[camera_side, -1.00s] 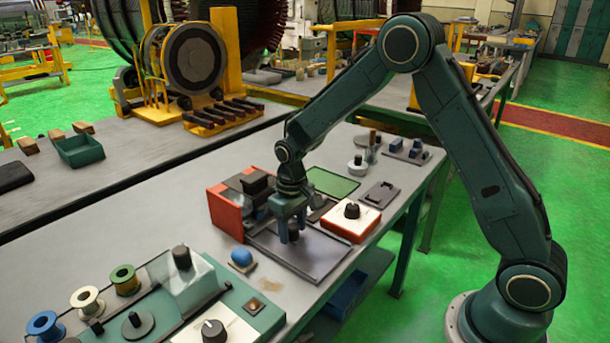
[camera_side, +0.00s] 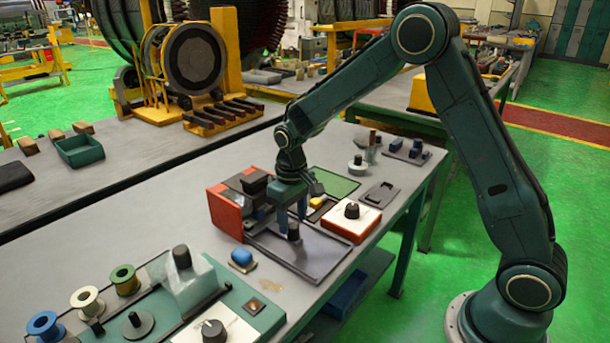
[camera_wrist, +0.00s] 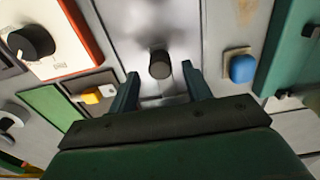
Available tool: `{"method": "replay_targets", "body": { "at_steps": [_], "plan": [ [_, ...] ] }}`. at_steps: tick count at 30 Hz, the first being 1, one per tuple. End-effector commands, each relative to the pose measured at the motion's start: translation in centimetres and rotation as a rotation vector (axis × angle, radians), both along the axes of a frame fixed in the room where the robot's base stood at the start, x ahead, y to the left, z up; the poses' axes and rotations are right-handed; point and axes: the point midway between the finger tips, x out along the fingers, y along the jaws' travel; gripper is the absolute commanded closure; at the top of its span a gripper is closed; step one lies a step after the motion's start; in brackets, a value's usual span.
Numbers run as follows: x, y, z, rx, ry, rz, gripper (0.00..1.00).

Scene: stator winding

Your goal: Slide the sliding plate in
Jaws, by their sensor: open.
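The sliding plate (camera_side: 318,252) is a flat grey plate with a black knob (camera_side: 293,231) standing on it. It sticks out in front of the red-sided fixture (camera_side: 226,212). My gripper (camera_side: 291,215) is above the plate near the fixture, its fingers pointing down. In the wrist view the knob (camera_wrist: 160,64) is seen between and just beyond the two open fingertips (camera_wrist: 162,75). The fingers look apart from the knob. Whether the plate's inner edge is inside the fixture is hidden by my gripper.
A red and white box with a black knob (camera_side: 352,211) stands right of the plate. A blue button (camera_side: 241,257) is left of it. A green mat (camera_side: 333,184) and a yellow piece (camera_side: 316,202) lie behind. A green winding station (camera_side: 190,285) fills the front left.

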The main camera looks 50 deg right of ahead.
Motion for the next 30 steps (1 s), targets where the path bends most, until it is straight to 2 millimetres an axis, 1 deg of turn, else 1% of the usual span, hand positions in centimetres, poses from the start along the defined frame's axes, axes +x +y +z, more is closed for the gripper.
{"method": "replay_targets", "body": {
  "at_steps": [13,26,30],
  "plan": [
    [0.0,0.0,2.5,0.0,-0.001,0.0,0.51],
    [0.0,0.0,2.8,0.0,0.0,0.0,0.51],
    [-0.3,0.0,3.3,0.0,-0.006,0.0,0.51]
  ]
}}
